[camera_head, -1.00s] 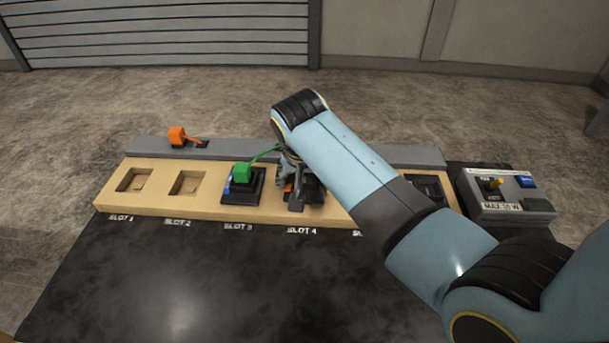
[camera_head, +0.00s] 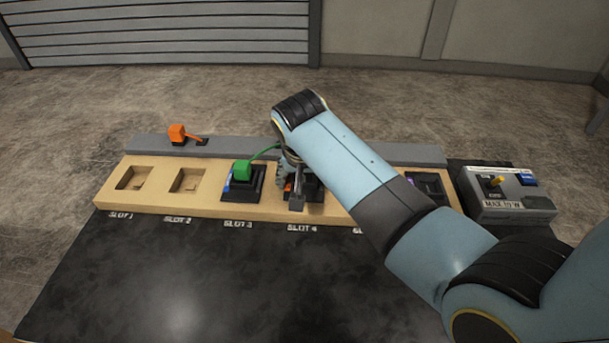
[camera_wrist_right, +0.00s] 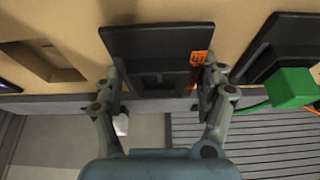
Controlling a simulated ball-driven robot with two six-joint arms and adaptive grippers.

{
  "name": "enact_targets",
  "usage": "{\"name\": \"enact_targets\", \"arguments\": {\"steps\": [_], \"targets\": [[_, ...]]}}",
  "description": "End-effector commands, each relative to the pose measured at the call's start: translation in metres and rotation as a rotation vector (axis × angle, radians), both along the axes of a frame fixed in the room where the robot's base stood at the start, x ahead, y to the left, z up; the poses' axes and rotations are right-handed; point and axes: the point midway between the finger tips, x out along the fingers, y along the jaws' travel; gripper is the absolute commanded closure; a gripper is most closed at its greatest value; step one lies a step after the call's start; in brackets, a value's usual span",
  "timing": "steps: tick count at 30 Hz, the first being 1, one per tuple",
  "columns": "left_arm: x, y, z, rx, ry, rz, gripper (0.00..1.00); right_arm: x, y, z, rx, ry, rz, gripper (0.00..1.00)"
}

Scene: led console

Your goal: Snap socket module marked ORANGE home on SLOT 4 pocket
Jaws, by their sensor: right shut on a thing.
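In the head view my right gripper (camera_head: 294,182) is at the SLOT 4 label (camera_head: 302,229), and the arm and fingers cover most of the module and the pocket. The module lies over the wooden board (camera_head: 150,203); I cannot tell whether it is fully seated. My left gripper is not in view.
SLOT 1 (camera_head: 133,180) and SLOT 2 (camera_head: 187,183) pockets are empty. SLOT 3 holds a dark module with a green plug (camera_head: 243,170) close beside my gripper. An orange plug (camera_head: 177,134) rests on the grey rail behind. A control box (camera_head: 505,195) stands at right.

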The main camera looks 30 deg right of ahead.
Motion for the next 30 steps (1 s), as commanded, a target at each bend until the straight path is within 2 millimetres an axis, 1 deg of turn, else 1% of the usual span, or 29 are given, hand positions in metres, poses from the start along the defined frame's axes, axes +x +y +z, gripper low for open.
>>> {"name": "enact_targets", "arguments": {"steps": [1, 2, 7, 14, 17, 20, 24, 27, 30], "targets": [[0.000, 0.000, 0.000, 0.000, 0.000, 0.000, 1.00, -0.002, 0.000, -0.002, -0.001, 0.007, 0.000, 0.63], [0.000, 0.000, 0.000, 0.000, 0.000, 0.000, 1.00, -0.002, 0.000, -0.002, -0.001, 0.007, 0.000, 0.22], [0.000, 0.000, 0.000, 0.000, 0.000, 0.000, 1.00, -0.002, 0.000, -0.002, 0.000, 0.006, 0.000, 0.00], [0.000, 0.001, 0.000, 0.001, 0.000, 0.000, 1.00, -0.002, 0.000, -0.002, 0.000, 0.005, 0.000, 0.00], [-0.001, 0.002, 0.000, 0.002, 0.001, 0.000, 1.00, -0.003, 0.001, 0.002, 0.000, 0.005, 0.000, 0.00], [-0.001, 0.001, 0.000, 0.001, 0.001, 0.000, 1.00, -0.006, 0.004, 0.014, 0.000, 0.002, 0.000, 0.00], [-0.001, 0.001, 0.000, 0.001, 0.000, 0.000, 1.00, -0.014, 0.010, 0.038, 0.002, 0.001, -0.001, 0.00], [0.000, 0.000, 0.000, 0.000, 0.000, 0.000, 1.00, -0.020, 0.013, 0.052, 0.001, 0.003, 0.000, 0.00], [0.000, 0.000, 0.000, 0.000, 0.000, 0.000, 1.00, -0.023, 0.016, 0.062, 0.001, 0.004, 0.001, 0.00]]}}
